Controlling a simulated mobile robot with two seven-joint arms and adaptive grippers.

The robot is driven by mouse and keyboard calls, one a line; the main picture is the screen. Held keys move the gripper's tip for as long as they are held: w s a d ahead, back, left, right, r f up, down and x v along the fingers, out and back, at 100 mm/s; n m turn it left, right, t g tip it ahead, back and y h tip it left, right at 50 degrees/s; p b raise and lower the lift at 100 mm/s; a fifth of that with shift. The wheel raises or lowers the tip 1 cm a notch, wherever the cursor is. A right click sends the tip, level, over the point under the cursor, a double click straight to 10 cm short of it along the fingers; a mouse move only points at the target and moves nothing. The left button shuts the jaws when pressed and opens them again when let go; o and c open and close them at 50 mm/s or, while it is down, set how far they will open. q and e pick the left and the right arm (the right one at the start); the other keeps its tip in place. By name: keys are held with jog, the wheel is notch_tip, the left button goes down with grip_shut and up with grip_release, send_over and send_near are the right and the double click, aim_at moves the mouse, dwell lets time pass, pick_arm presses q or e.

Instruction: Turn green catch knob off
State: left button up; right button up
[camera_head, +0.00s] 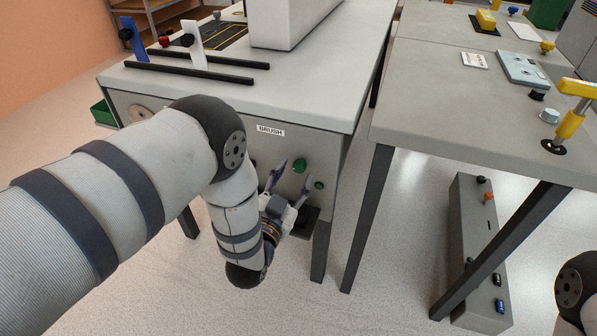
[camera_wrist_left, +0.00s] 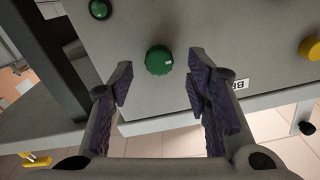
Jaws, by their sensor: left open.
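A ridged green knob (camera_head: 299,165) sits on the front panel below the BRUSH label; in the left wrist view the green knob (camera_wrist_left: 159,60) carries a small white mark. My left gripper (camera_head: 293,178) is open in front of the panel. In the left wrist view, its fingers (camera_wrist_left: 160,78) stand apart, with the knob showing between and beyond their tips. I see no contact with the knob. My right gripper is out of view.
A smaller green round part (camera_head: 318,185) sits right of the knob; the wrist view shows it too (camera_wrist_left: 100,9). The BRUSH label (camera_head: 270,130) is above. A table leg (camera_head: 321,250) stands close by. Another table (camera_head: 440,105) is at right, with a grey control box (camera_head: 470,240) below.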

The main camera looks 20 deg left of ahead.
aim_at(299, 166)
pick_arm(q)
jog(key=shift+w, duration=1.45)
grip_shut()
jog(key=shift+n, duration=0.3)
jog(key=n, duration=0.8)
jog(key=shift+f+p, duration=0.1)
jog(key=shift+p, duration=0.25)
jog(key=n, duration=0.9)
jog(key=shift+s+f+b, duration=0.1)
jog(key=shift+b, duration=0.25)
jog(key=shift+n, duration=0.3)
